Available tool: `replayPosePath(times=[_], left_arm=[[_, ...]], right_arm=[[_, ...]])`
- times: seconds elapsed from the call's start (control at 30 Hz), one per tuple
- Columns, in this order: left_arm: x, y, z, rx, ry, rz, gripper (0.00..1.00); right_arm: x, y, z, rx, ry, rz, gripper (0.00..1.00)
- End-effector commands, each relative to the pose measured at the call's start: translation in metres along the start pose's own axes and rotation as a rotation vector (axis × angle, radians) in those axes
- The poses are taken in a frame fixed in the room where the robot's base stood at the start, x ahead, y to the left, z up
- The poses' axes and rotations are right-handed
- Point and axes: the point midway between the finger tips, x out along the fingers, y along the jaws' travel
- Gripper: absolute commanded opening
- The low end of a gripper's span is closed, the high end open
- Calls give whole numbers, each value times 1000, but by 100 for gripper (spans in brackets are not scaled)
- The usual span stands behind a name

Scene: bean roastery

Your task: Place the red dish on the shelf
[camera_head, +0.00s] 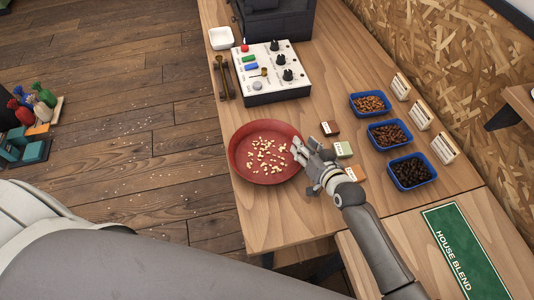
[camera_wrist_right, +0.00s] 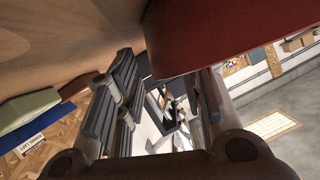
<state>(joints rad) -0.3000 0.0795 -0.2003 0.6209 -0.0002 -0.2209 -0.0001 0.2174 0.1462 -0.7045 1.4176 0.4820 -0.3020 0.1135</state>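The red dish (camera_head: 238,152) is round and shallow and sits at the table's left edge, with pale beans scattered in it. My right gripper (camera_head: 297,150) is at the dish's right rim. In the right wrist view the red dish (camera_wrist_right: 230,35) fills the upper right, close to the fingers. The right gripper's fingers (camera_wrist_right: 165,95) stand apart there, with the room showing between them; whether they touch the rim I cannot tell. A wooden board with a dark bracket, perhaps the shelf (camera_head: 521,103), juts from the wall at the right edge. My left gripper is out of view.
Blue trays of beans (camera_head: 390,134) with cards stand right of my right gripper. Small boxes (camera_head: 343,150) lie close beside it. A control panel (camera_head: 272,90), scoops (camera_head: 222,78) and a white bowl (camera_head: 221,38) are farther back. A green House Blend mat (camera_head: 462,245) lies front right.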

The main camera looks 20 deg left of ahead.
Motion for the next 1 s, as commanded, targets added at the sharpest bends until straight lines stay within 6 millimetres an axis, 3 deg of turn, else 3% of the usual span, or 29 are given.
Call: replayPosePath(times=[0.13,0.4,1.0], left_arm=[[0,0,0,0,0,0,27],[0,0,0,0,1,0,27],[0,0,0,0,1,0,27]], right_arm=[[0,0,0,0,0,0,35],[0,0,0,0,0,0,0],[-2,-2,-5,0,1,-1,0]])
